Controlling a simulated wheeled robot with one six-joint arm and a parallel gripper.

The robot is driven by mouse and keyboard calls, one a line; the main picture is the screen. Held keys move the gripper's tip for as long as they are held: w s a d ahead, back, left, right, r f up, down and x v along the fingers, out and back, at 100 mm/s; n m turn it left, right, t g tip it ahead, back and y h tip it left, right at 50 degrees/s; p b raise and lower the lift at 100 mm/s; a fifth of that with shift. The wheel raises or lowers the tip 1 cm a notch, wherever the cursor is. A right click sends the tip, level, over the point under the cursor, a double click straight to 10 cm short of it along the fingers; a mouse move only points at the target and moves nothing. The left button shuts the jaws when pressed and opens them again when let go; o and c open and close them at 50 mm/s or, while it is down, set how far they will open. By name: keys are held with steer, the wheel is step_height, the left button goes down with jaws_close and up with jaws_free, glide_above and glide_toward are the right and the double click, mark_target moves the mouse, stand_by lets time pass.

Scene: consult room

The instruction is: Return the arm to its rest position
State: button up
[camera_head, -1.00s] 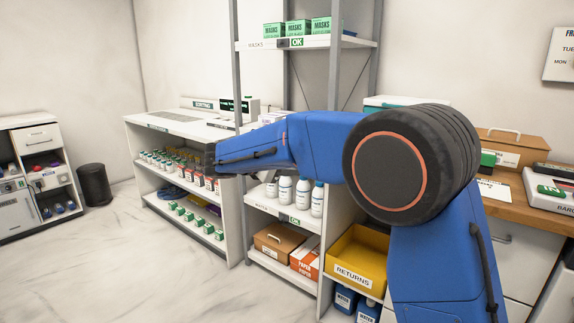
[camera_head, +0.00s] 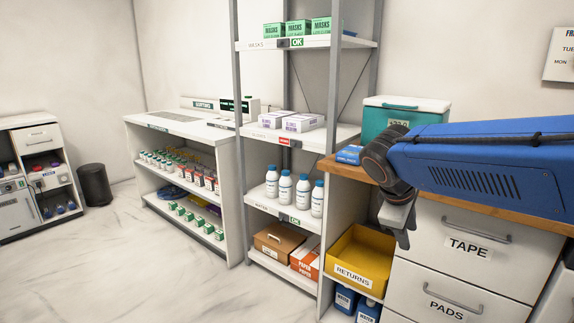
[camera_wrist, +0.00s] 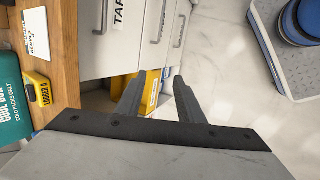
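My blue arm (camera_head: 480,165) reaches in from the right edge in the head view, folded in front of the wooden counter. My gripper (camera_head: 400,230) hangs below the dark wrist joint, pointing down in front of the counter's drawers. In the wrist view my gripper's two dark fingers (camera_wrist: 158,88) stand apart with nothing between them. The yellow returns bin (camera_wrist: 152,92) shows beyond them, lower down.
The wooden counter (camera_head: 337,169) carries a teal cold box (camera_head: 385,123). White drawers labelled tape (camera_head: 467,245) are below it. The floor (camera_head: 130,265) at left is clear.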

steer(key=s+f+m+y, duration=0.2)
steer(key=s+f+m, duration=0.3)
steer(key=s, duration=0.4)
steer(key=s+f+m+t+y, duration=0.1)
steer(key=s+f+m, duration=0.3)
steer(key=s, duration=0.6)
steer(key=shift+s+d+f+m+y, duration=0.3)
steer(key=shift+m+y, duration=0.3)
steer(key=shift+y, duration=0.3)
